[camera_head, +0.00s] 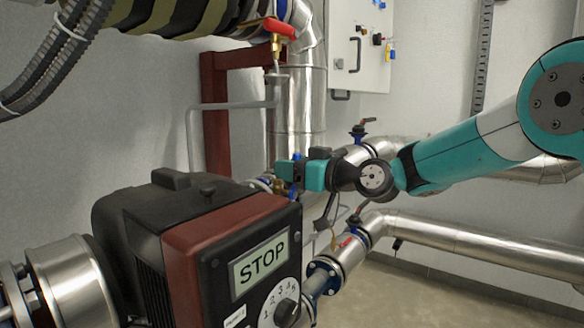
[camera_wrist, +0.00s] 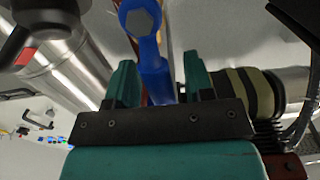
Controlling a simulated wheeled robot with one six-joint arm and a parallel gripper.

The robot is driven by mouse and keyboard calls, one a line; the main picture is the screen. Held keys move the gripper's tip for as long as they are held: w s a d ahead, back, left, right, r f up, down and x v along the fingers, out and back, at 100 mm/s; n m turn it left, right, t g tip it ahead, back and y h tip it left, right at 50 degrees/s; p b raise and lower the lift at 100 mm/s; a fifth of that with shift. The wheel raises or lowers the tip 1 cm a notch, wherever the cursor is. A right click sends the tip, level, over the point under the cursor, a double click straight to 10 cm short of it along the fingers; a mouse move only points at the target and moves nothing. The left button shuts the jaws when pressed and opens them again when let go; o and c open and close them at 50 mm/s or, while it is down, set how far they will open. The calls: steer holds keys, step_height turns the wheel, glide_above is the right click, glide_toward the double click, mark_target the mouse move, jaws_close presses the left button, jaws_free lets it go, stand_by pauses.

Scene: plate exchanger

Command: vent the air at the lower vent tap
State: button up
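A small brass tap with a blue handle (camera_head: 296,160) sits low beside the vertical silver pipe in the head view, largely hidden behind my gripper. In the wrist view the blue handle (camera_wrist: 152,55), with a hex bolt on its end, reaches between the two teal fingers. My gripper (camera_head: 288,172) is at this handle; it also shows in the wrist view (camera_wrist: 160,80). The fingers stand apart on either side of the handle, with a visible gap at least on the right. The tap's outlet is hidden.
A black and dark red pump unit with a STOP display (camera_head: 262,262) stands in front. A red-handled brass tap (camera_head: 278,30) is higher up. A white cabinet (camera_head: 357,45) hangs behind.

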steer(key=shift+r, duration=0.1)
steer(key=b+v, duration=0.4)
steer(key=v, duration=1.3)
steer(key=shift+d, duration=0.15)
steer(key=s+a+f+g+h, duration=0.2)
steer(key=s+a+f+g, duration=0.15)
steer(key=s, duration=0.35)
steer(key=s+a+f+g+h, duration=0.2)
steer(key=s+f+g, duration=0.1)
steer(key=s+f, duration=0.3)
steer(key=s+d+f+m+g+h, duration=0.2)
steer(key=s+d+f+h, duration=0.1)
steer(key=s, duration=0.4)
steer(key=s+d+f+m+g+h, duration=0.1)
steer(key=s+d+f+g+h, duration=0.15)
steer(key=s, duration=0.45)
step_height(320, 180, up, 14)
steer(key=p, duration=1.5)
steer(key=shift+s+d+r+m+h+p, duration=0.15)
steer(key=shift+s+r+m+h+p, duration=0.1)
steer(key=shift+s+m+h+p, duration=0.15)
